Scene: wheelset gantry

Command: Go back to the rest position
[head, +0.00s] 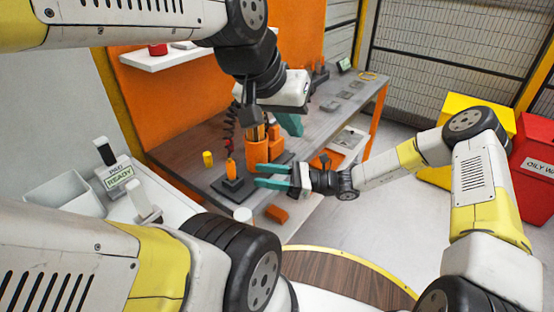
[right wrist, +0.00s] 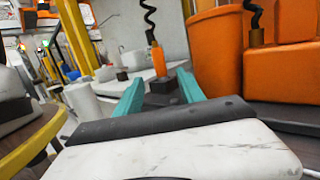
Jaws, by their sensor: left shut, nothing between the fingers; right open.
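My left gripper (head: 290,123) hangs over the workbench in the upper middle of the head view, its teal fingers shut with nothing between them. My right gripper (head: 257,175) reaches in from the right, low by the bench's front edge, with its two teal fingers apart and empty. In the right wrist view the right gripper (right wrist: 160,76) is also open. An orange-handled tool (head: 230,168) stands upright on a dark base (head: 234,188), just beyond the right fingertips. The tool (right wrist: 158,60) shows between and beyond the fingers in the right wrist view.
A white bin (head: 65,190) and a READY sign (head: 118,178) are at left. Yellow and red (head: 535,190) waste bins stand at right. Floor between is clear.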

